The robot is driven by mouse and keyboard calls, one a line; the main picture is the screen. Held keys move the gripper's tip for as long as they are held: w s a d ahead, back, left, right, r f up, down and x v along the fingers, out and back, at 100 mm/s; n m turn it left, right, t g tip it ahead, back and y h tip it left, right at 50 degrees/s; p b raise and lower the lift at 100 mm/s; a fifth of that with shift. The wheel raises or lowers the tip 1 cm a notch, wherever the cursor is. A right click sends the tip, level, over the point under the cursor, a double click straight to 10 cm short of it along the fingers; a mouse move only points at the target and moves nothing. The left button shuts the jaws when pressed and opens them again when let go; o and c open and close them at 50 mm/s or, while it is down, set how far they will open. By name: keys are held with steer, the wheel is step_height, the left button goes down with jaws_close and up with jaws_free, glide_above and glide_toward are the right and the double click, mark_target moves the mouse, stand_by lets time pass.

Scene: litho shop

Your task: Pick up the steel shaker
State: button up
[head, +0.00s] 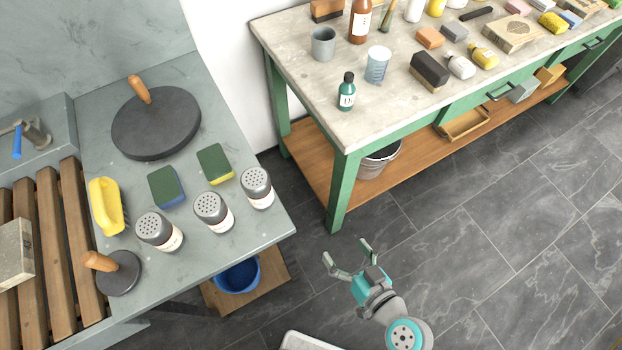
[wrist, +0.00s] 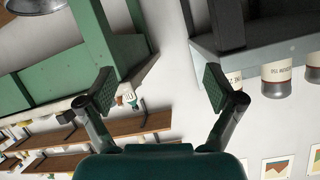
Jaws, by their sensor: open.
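Three shakers with grey perforated steel tops, dark bands and white labels stand upright near the front edge of the grey stone counter: a left one (head: 159,231), a middle one (head: 214,212) and a right one (head: 257,188). I cannot tell which one the task names. My gripper (head: 346,250) is open and empty over the floor, to the right of the counter and apart from the shakers. In the wrist view, its fingers (wrist: 160,88) are spread with nothing between them. Shakers (wrist: 277,80) appear upside down at the right there, one partly behind a finger.
A blue bucket (head: 238,275) sits below the counter. A green-framed table (head: 340,180) stands at the upper right.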

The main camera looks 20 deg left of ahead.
steer(key=w+a+r+n+g+y, duration=0.4)
steer(key=a+r+n+y, duration=0.15)
steer(key=a+r, duration=0.2)
steer(key=n+g+y, duration=0.2)
steer(key=n+g, duration=0.3)
steer(key=n, duration=0.1)
glide_toward(269, 190)
steer(key=a, duration=0.7)
steer(key=shift+a+r, duration=0.1)
steer(key=shift+w+a, duration=0.15)
steer(key=shift+a, duration=2.8)
steer(key=c, duration=1.4)
